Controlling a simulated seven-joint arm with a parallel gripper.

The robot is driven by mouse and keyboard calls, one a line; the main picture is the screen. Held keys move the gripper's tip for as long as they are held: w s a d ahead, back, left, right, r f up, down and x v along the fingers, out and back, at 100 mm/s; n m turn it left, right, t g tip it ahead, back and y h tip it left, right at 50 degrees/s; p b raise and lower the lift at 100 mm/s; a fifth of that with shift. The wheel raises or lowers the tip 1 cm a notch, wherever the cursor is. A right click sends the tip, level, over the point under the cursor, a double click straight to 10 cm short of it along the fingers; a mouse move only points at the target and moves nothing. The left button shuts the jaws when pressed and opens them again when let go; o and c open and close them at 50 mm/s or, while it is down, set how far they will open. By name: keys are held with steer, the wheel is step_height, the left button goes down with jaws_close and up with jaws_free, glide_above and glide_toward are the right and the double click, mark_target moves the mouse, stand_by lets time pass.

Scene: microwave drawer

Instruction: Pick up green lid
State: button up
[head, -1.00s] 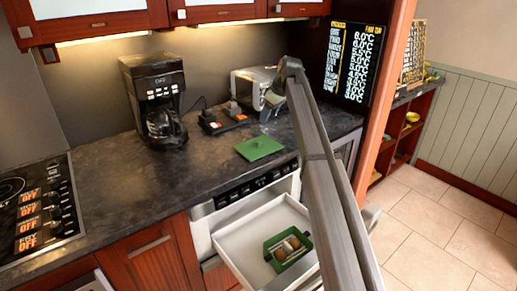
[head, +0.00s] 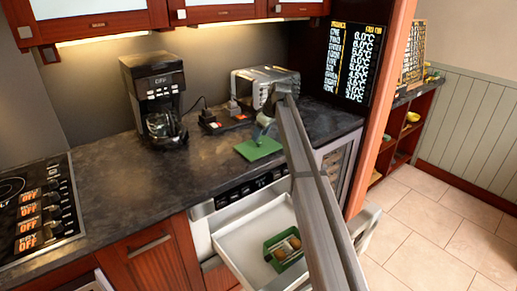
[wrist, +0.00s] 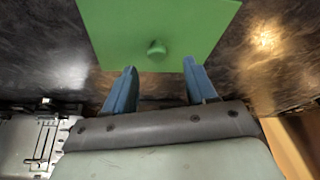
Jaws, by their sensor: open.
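The green lid (head: 256,150) is a flat square plate with a small round knob in its middle. It lies on the dark countertop, above the open drawer. In the wrist view the lid (wrist: 118,28) fills the top middle, with its knob (wrist: 156,47) between and just ahead of my fingertips. My gripper (wrist: 160,68) is open, with one blue finger on each side. In the head view my gripper (head: 264,132) is small, close over the lid's upper right part. I cannot tell whether the fingers touch the lid.
An open white drawer (head: 232,246) below holds a green container (head: 272,243) with brown items inside. A coffee maker (head: 155,95) stands left of the lid. A toaster (head: 250,82) and small red-and-black objects (head: 222,118) stand behind.

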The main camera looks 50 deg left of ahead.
mark_target(259, 145)
steer(key=x, duration=0.3)
steer(key=shift+w+f, duration=0.15)
steer(key=shift+f, duration=0.2)
jaws_close()
